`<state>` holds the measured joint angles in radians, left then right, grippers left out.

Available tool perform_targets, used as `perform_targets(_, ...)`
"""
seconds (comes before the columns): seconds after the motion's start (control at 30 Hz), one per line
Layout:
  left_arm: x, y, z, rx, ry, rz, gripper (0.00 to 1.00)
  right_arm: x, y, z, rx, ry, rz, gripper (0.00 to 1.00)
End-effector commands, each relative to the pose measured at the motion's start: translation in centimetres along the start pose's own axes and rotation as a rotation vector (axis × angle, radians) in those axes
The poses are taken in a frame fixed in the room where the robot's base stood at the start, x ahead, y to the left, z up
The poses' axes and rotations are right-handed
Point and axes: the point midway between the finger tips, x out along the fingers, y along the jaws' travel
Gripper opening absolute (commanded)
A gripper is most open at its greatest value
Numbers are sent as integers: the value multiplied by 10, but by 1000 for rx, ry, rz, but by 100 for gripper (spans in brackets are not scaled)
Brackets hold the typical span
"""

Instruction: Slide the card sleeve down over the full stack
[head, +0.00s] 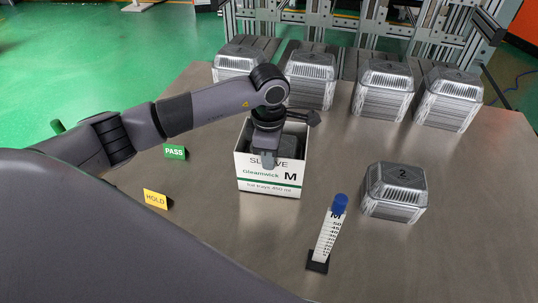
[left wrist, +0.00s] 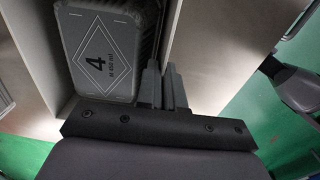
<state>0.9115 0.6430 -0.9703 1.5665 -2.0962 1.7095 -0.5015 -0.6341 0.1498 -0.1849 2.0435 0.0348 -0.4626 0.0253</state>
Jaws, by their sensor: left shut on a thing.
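The white open-topped card sleeve (head: 272,184) has a green band and the words Gleamwick and M. It stands upright near the middle of the table, around a dark foil tray stack (head: 292,146). In the left wrist view the stack's top tray (left wrist: 97,55) is marked 4 and lies inside the sleeve walls. My left gripper (head: 268,160) points down at the sleeve's front wall. Its fingers (left wrist: 164,88) are shut on that wall, beside the stack. Whether the sleeve's bottom edge touches the table is hard to tell. My right gripper is not in view.
Several foil stacks (head: 383,90) stand along the back edge. Another stack marked 2 (head: 395,192) stands right of the sleeve. A blue-topped M gauge (head: 328,232) stands in front. PASS (head: 175,152) and HOLD (head: 155,199) signs are at left. The right front table (head: 460,240) is clear.

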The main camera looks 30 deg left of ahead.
Motion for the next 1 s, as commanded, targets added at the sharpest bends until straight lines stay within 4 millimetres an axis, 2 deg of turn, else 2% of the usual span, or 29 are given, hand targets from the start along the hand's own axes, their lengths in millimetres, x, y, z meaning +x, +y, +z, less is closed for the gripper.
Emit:
perform_targets(0.93,7,0,0,-1,0,-1,0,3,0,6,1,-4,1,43)
perform_targets(1.0,7,0,0,0,0,-1,30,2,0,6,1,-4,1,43)
